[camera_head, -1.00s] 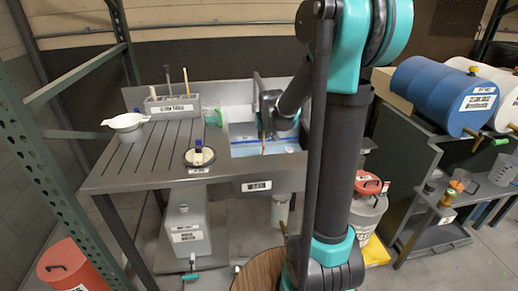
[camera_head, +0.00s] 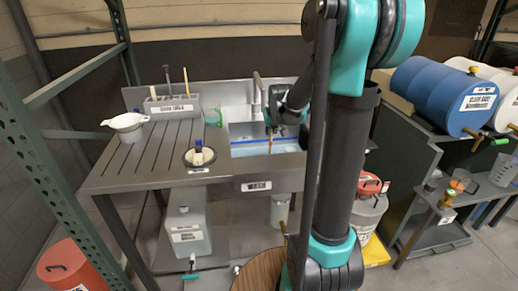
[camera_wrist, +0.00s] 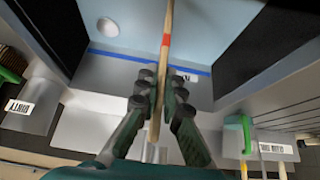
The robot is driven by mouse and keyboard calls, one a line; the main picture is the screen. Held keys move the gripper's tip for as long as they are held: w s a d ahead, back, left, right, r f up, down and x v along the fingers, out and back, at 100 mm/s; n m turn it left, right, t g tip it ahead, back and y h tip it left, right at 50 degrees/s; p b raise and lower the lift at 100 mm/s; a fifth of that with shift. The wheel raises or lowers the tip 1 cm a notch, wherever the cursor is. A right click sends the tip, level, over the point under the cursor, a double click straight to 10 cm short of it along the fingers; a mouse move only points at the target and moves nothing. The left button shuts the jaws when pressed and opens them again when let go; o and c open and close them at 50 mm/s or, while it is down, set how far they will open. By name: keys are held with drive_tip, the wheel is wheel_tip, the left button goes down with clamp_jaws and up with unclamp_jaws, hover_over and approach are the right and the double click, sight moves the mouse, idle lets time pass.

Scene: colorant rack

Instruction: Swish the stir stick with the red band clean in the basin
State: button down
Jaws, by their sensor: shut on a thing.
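My gripper (camera_head: 271,118) is over the basin (camera_head: 236,152) and shut on the stir stick (camera_head: 270,143). In the wrist view, my gripper's padded fingers (camera_wrist: 154,95) clasp the wooden stick (camera_wrist: 168,18) from both sides. A red band (camera_wrist: 165,40) shows on it beyond the fingertips. The stick runs down toward the pale blue basin floor (camera_wrist: 130,42), which has a round drain-like spot. In the head view its lower end is inside the basin outline. Whether its tip is under the water surface I cannot tell.
A grey tool holder (camera_head: 172,106) with several tools stands at the back of the slatted counter (camera_head: 140,160). A round dish with a brush (camera_head: 199,157) sits left of the basin. A green item (camera_head: 213,118) is near the basin's back left.

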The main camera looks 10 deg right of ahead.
drive_tip(key=shift+r, duration=4.15)
wheel_tip(320, 180, up, 12)
